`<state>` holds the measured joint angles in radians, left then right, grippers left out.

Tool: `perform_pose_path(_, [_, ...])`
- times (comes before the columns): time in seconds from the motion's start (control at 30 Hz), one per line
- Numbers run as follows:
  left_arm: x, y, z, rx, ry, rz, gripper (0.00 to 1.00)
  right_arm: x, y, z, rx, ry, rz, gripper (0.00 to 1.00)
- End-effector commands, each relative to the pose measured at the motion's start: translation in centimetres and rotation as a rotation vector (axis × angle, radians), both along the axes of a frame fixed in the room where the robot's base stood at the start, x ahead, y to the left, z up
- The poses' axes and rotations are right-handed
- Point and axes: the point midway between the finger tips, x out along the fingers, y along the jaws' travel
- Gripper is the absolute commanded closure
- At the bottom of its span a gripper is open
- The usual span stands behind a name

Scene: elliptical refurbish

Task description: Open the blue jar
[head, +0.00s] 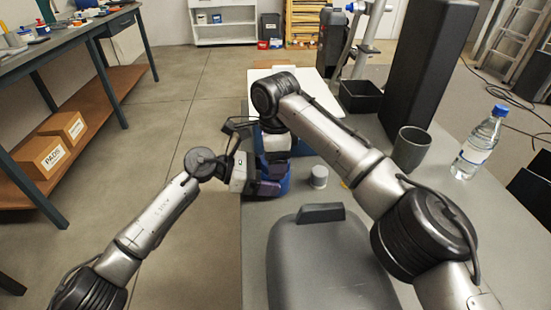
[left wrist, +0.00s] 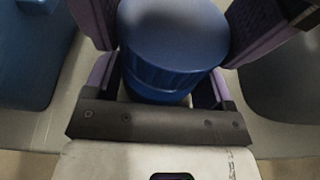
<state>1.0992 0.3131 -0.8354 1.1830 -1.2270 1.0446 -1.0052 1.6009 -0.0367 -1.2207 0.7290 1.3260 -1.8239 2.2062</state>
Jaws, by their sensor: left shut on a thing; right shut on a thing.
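The blue jar (head: 284,182) stands near the left edge of the grey table, partly covered by my grippers. In the left wrist view the jar (left wrist: 172,50) fills the middle, with its round, flat blue top uncovered. My left gripper (head: 264,186) comes in from the left and is shut on the jar; its purple-edged fingers lie on both sides of it in the left wrist view. My right gripper (head: 274,156) points down at the jar from just behind it in the head view. It is shut, but its fingertips and exact contact are hidden.
A small grey cylinder (head: 318,177) stands just right of the jar. A dark grey cup (head: 410,148), a water bottle (head: 480,143) and a black bin (head: 360,97) stand further right and back. A tall dark block (head: 425,60) rises behind the cup.

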Motion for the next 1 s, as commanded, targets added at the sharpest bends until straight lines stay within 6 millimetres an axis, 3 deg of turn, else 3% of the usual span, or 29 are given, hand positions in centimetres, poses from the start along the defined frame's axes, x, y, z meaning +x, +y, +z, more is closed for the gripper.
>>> perform_pose_path(0.17, [-0.01,0.0,-0.03,0.0,0.0,0.0,0.89,-0.02,0.06,-0.02,0.001,0.0,0.052,0.57])
perform_pose_path(0.5, [-0.01,-0.01,-0.03,0.0,0.0,0.0,0.89,-0.03,0.07,0.0,0.002,0.0,0.515,0.57])
perform_pose_path(0.9, [-0.01,-0.01,-0.03,0.0,0.0,0.0,0.89,-0.01,0.03,0.04,0.001,0.001,0.58,0.57])
perform_pose_path(0.93, [-0.01,-0.01,-0.03,0.0,0.0,0.0,0.89,-0.01,0.02,0.04,0.001,0.0,0.58,0.26])
perform_pose_path(1.0, [0.0,-0.01,-0.03,0.0,0.0,0.0,0.89,-0.01,0.02,0.04,0.001,0.0,0.579,0.19])
